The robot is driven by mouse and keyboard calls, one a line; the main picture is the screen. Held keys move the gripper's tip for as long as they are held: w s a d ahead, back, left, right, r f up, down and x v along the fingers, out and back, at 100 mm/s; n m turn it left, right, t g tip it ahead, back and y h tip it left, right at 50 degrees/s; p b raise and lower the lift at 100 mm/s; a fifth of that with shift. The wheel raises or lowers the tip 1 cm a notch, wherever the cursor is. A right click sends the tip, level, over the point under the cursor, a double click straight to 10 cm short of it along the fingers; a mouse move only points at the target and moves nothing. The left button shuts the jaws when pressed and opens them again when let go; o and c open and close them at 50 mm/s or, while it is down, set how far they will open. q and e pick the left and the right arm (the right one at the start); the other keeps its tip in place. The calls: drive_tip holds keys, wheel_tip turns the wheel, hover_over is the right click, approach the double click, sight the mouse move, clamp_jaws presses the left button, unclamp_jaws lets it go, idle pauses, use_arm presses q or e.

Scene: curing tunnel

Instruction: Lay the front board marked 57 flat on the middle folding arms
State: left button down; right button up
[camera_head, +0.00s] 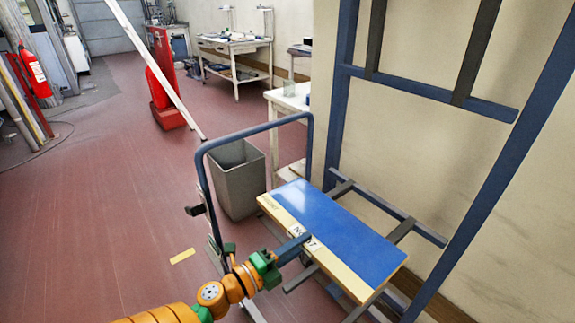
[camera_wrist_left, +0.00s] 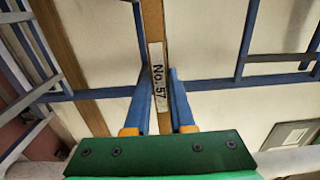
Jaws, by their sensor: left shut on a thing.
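The front board marked 57 (camera_head: 338,225) has a blue top and a pale yellow edge with a "No.57" label. My left gripper (camera_head: 303,243) is shut on its near long edge at the label. In the left wrist view the board (camera_wrist_left: 152,30) shows edge-on between the two blue fingers (camera_wrist_left: 158,105). The board looks roughly level over grey folding arms (camera_head: 402,230) that pass beneath it and stick out on both sides. I cannot tell whether it touches them. My right gripper is not in view.
A blue rack frame (camera_head: 338,95) stands against the wall, with higher grey arms (camera_head: 478,50) above. A blue tube handle (camera_head: 255,130) and grey bin (camera_head: 237,180) stand left of the board. A workbench (camera_head: 235,45) is farther back. Red floor on the left is mostly clear.

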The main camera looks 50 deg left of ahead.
sight(335, 225)
use_arm(q)
drive_tip(key=w, duration=0.7)
drive_tip(key=w+d, duration=0.1)
drive_tip(key=w, duration=0.3)
drive_tip(key=shift+w, duration=0.25)
drive_tip(key=shift+f+b, duration=1.5)
drive_tip(key=shift+f+b, duration=0.5)
drive_tip(key=shift+f, duration=0.05)
drive_tip(key=c, duration=0.7)
unclamp_jaws()
drive_tip(key=shift+s+r, duration=0.1)
drive_tip(key=s, duration=0.7)
drive_tip(key=shift+a, duration=0.3)
